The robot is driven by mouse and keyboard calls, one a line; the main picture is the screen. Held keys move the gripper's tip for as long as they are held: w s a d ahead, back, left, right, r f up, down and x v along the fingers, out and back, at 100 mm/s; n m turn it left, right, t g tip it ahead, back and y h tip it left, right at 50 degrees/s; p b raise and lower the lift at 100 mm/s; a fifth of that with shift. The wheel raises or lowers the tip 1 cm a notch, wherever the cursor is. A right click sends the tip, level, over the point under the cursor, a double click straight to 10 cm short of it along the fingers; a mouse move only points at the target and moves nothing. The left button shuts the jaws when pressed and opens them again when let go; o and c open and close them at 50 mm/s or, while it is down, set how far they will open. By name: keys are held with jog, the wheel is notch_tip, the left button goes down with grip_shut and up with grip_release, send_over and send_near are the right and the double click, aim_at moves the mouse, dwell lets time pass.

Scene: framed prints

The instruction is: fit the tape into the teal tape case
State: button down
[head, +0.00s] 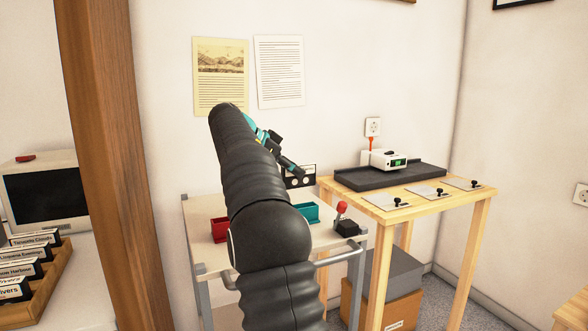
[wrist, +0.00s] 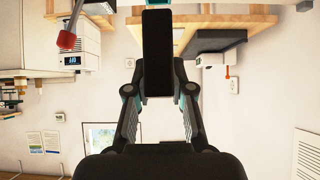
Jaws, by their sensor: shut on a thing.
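The tape (head: 301,176) is a black cassette with a pale strip, held above the small table in the head view. In the wrist view the tape (wrist: 157,48) shows as a dark upright block between the fingers. My gripper (wrist: 158,82) is shut on it; in the head view the gripper (head: 289,166) is partly hidden behind my arm. The teal tape case (head: 306,213) sits on the small table, below the tape and apart from it; my arm hides part of it. A teal sliver shows at the wrist view's top edge, too little to identify.
A red case (head: 219,230) stands left on the same small table (head: 200,208). A red-knobbed lever on a black box (head: 347,228) stands at its right. A wooden table (head: 410,206) with a dark tray and white device is further right. A wooden post (head: 110,150) rises at left.

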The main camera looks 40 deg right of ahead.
aim_at(297, 187)
jog(key=shift+f+b, duration=1.7)
jog(key=shift+f, duration=0.6)
jog(key=shift+f+b, duration=1.5)
jog(key=shift+f, duration=0.55)
jog(key=c, duration=0.9)
grip_release()
jog(key=shift+c, duration=0.2)
jog(key=v, duration=1.2)
